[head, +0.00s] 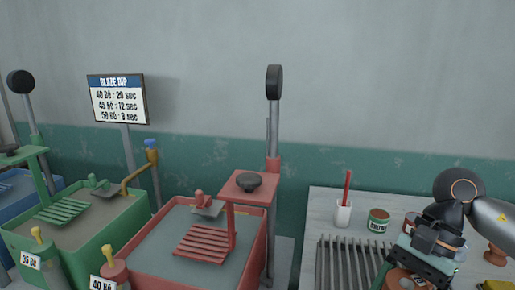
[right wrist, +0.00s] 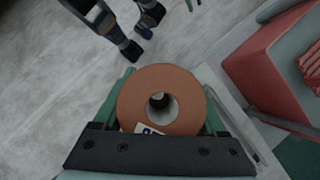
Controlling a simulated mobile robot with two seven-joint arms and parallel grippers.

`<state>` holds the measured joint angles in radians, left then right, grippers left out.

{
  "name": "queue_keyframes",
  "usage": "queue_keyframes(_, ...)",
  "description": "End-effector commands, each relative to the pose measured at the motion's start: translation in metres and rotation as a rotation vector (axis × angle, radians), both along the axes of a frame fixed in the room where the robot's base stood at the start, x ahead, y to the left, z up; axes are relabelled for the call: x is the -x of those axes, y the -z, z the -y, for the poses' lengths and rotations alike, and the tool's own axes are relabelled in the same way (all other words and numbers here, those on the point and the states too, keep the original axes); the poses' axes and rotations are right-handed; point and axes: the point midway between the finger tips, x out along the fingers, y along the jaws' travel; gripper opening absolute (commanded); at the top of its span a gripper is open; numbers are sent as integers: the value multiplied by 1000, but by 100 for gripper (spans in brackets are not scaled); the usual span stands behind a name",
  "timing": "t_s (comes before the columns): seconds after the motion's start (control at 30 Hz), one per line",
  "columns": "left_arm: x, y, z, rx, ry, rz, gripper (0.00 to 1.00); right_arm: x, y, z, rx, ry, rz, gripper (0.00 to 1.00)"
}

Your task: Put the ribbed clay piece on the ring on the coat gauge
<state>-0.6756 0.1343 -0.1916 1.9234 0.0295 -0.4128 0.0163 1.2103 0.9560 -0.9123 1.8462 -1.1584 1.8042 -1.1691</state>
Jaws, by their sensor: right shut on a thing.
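My right gripper (head: 408,272) is low at the right of the head view, over the pale worktable. It is shut on a round terracotta clay piece (right wrist: 135,100) with a hole through its middle. In the right wrist view the piece sits between the green fingers, its flat face towards the camera. A small white and blue label shows at its lower edge. I cannot make out ribs on it from this side. In the head view part of the held piece (head: 398,282) shows below the gripper. I cannot pick out the coat gauge or its ring. My left gripper is not in view.
On the worktable (head: 325,205) stand a slatted rack (head: 345,262), a white cup (head: 343,214) with a red stick, a labelled tin (head: 378,221) and a small terracotta piece (head: 495,255). A red glaze tank (head: 150,255) and a green tank (head: 75,255) stand left of it.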

Motion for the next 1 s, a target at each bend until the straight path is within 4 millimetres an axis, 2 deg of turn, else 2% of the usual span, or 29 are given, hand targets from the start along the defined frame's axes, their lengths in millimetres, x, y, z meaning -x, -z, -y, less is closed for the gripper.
queue_keyframes(0.3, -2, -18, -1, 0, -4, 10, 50, -10, 34, -6, 1, -552, -1, 0)
queue_keyframes(0.5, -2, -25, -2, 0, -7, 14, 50, -12, 56, -5, 1, -832, 0, 0)
queue_keyframes(0.73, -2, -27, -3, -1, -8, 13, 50, -12, 70, -3, -2, -990, 4, 0)
queue_keyframes(1.0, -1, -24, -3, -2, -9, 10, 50, -13, 71, -2, -3, -976, 6, 0)
